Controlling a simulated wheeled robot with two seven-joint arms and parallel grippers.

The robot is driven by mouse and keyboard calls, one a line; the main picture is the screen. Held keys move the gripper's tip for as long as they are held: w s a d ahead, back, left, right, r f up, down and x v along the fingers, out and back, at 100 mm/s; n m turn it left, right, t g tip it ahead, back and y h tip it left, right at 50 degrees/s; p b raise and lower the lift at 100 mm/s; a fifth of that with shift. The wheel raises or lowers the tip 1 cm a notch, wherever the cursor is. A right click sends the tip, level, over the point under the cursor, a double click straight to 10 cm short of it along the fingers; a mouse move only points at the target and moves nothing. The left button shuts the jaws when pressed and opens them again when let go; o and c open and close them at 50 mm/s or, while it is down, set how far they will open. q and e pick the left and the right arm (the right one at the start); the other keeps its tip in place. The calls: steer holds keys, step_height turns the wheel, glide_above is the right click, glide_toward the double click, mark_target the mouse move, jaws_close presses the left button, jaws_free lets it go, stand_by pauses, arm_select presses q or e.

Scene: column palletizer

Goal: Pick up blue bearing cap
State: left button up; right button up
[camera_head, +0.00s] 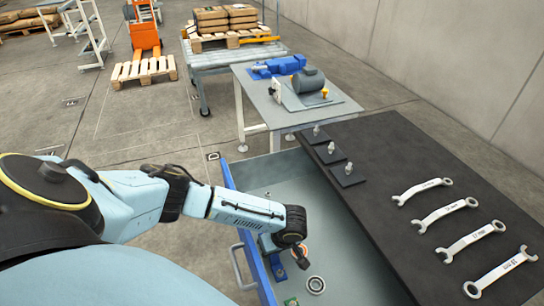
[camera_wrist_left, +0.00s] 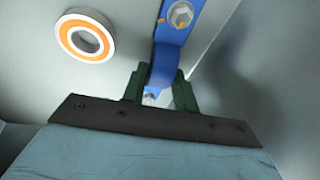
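The blue bearing cap (camera_head: 277,268) lies in the open drawer, beside the drawer's blue front. In the head view my left wrist (camera_head: 288,240) hangs over the drawer and hides the fingertips. My right gripper is not in view.
An orange and white bearing ring (camera_wrist_left: 86,38) lies close to the left of the fingers. A dark bearing (camera_head: 316,285) and a small green part (camera_head: 291,301) lie nearby in the drawer (camera_head: 270,172). The black worktop (camera_head: 400,170) with several wrenches borders the drawer on the right.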

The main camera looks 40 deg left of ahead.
arm_select(q)
jaws_close()
steer(key=shift+r, duration=0.1)
